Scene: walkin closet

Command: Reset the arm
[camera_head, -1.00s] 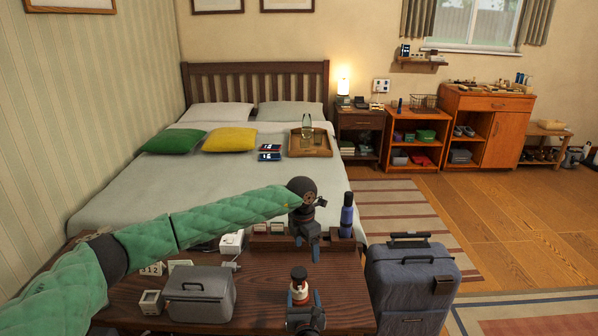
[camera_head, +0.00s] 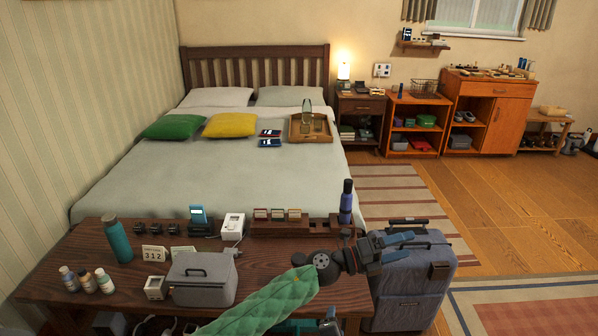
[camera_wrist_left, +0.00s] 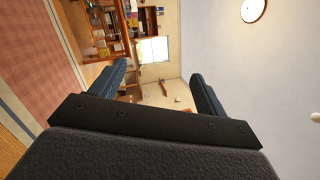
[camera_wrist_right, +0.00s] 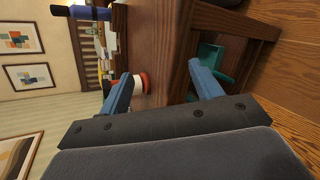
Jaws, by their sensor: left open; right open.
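My left gripper (camera_head: 414,243) is open and empty in the head view. It points right, over the top of the suitcase (camera_head: 412,285), and its green sleeved arm crosses the front of the dark wooden table (camera_head: 262,262). The left wrist view shows its two blue fingers apart (camera_wrist_left: 160,74), with nothing between them. My right gripper shows only in small part at the bottom edge of the head view. In the right wrist view it is open (camera_wrist_right: 160,73), beside the table edge, with a red and white object (camera_wrist_right: 143,84) beyond its fingers, partly hidden by one finger.
On the table stand a teal bottle (camera_head: 118,240), a grey case (camera_head: 202,279), a white box (camera_head: 232,226), a dark blue bottle (camera_head: 346,201) and small bottles (camera_head: 86,282). The bed (camera_head: 215,185) lies behind. Wooden floor (camera_head: 500,225) is clear to the right.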

